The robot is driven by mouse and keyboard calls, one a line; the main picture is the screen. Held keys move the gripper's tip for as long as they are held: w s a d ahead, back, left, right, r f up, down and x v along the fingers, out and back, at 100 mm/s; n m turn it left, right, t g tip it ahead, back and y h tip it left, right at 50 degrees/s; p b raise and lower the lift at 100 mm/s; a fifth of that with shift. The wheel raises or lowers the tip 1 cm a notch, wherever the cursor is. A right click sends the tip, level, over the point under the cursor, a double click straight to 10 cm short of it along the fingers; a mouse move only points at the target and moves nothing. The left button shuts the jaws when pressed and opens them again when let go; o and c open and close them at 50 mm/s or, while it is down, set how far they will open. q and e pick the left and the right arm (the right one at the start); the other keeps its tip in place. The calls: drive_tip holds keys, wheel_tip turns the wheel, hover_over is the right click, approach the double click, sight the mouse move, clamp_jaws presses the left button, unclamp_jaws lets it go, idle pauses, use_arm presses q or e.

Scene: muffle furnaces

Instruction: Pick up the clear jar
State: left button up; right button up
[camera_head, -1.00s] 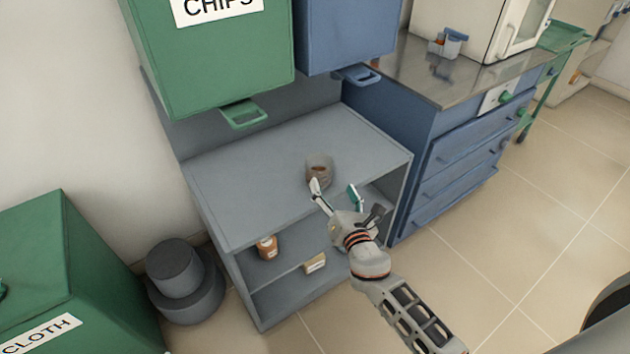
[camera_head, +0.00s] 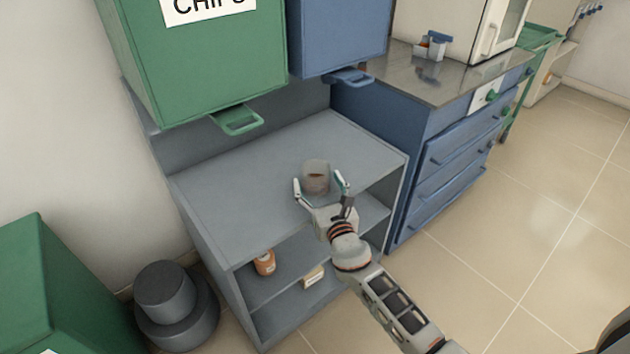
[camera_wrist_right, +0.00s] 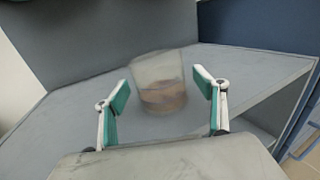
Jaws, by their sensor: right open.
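The clear jar (camera_head: 317,176) stands upright on the grey shelf unit's top (camera_head: 250,180), with some brownish contents low inside. It also shows, blurred, in the right wrist view (camera_wrist_right: 161,82). My right gripper (camera_head: 320,187) is open at the jar's near side, with one finger to the left and one to the right. My left gripper is not in view.
A green cabinet (camera_head: 200,70) and a blue one (camera_head: 340,35) with handles hang above the back of the shelf. An orange bottle (camera_head: 264,262) and a small box (camera_head: 313,276) are on the lower shelf. Blue drawers (camera_head: 455,150) stand at the right.

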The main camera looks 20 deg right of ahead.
drive_tip(key=shift+w+f, duration=0.25)
drive_tip(key=shift+w, duration=0.7)
drive_tip(key=shift+w+r, duration=0.15)
drive_tip(key=c, duration=1.5)
